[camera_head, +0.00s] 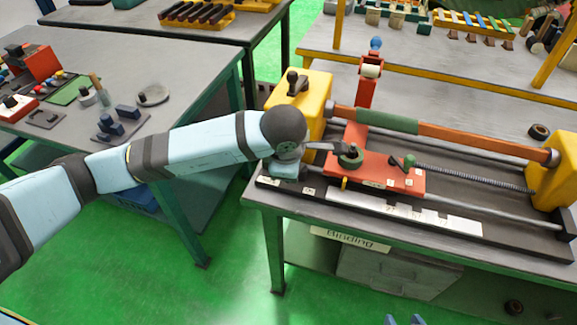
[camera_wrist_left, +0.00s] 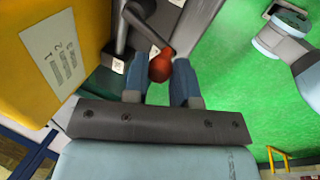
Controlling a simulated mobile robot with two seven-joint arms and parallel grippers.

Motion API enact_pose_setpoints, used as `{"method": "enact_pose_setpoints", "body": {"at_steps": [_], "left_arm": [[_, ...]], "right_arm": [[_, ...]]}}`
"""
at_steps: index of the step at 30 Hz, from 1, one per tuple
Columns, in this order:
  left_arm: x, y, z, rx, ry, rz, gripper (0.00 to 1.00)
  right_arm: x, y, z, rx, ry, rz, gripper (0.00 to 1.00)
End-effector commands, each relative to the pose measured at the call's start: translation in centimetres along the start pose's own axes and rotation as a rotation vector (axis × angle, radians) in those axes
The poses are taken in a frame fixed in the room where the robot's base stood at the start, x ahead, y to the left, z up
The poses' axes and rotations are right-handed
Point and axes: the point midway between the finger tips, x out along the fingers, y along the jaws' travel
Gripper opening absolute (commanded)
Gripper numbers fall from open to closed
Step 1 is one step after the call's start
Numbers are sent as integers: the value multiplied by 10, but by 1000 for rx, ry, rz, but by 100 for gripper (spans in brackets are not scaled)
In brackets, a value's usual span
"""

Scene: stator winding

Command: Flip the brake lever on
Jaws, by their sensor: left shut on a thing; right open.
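The winding machine has a yellow headstock box (camera_head: 318,92) at its left end, and the box also fills the left of the left wrist view (camera_wrist_left: 40,65). A dark lever arm (camera_wrist_left: 150,32) beside the box ends in a red knob (camera_wrist_left: 160,68), which I take to be the brake lever. My left gripper (camera_wrist_left: 160,64) is shut on this red knob, with one blue finger on each side. In the head view my left wrist hides the lever and knob. My right gripper (camera_head: 403,320) shows only its blue fingertips at the bottom edge, apart and empty.
A red carriage (camera_head: 385,178) sits on the machine's rails, with a green and red shaft (camera_head: 440,133) above. A grey table (camera_head: 190,72) with small parts stands at left. The green floor (camera_head: 225,285) in front is clear.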

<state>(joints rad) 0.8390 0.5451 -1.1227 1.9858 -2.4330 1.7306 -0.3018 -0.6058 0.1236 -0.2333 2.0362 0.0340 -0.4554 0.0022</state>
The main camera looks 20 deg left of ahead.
Motion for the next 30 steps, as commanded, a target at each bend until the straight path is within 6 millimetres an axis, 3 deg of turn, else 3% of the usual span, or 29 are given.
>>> {"method": "enact_pose_setpoints", "body": {"at_steps": [1,2,5,13,17,30], "left_arm": [[0,0,0,0,0,0,2],[0,0,0,0,0,0,30],[0,0,0,1,0,0,50],[-1,0,0,1,0,0,50],[-10,1,0,2,-1,3,50],[-103,1,1,3,-2,5,50]], "right_arm": [[0,0,0,0,0,0,55],[0,0,0,0,0,0,55],[0,0,0,0,-1,0,55],[0,0,0,0,-1,0,55],[0,0,1,0,-1,0,55],[1,0,3,2,-3,-1,55]]}}
